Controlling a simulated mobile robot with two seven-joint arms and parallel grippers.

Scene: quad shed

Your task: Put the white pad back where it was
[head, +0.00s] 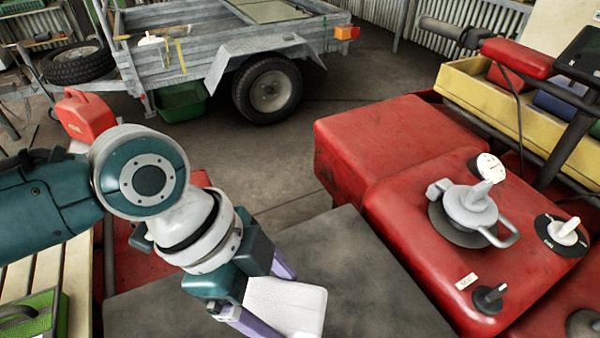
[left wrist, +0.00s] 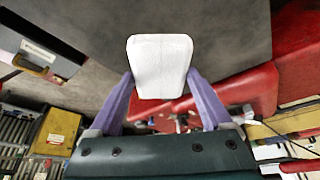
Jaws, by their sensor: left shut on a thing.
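The white pad (head: 287,305) is a small rounded white block with a textured face. My left gripper (head: 262,292) is shut on it, with a purple finger on either side. The pad is over the dark grey flat surface (head: 370,285) in the head view; I cannot tell whether it touches that surface. In the left wrist view the pad (left wrist: 159,66) stands out beyond the fingertips of the left gripper (left wrist: 158,88), with the grey surface behind it. My right gripper is in neither view.
Red bodywork (head: 375,140) with a grey-white capped fitting (head: 470,207) and black knobs rises at the right. A yellow tray (head: 480,90) lies behind it. A red can (head: 84,115) and a green box (head: 32,318) are at the left. A trailer (head: 215,50) stands at the back.

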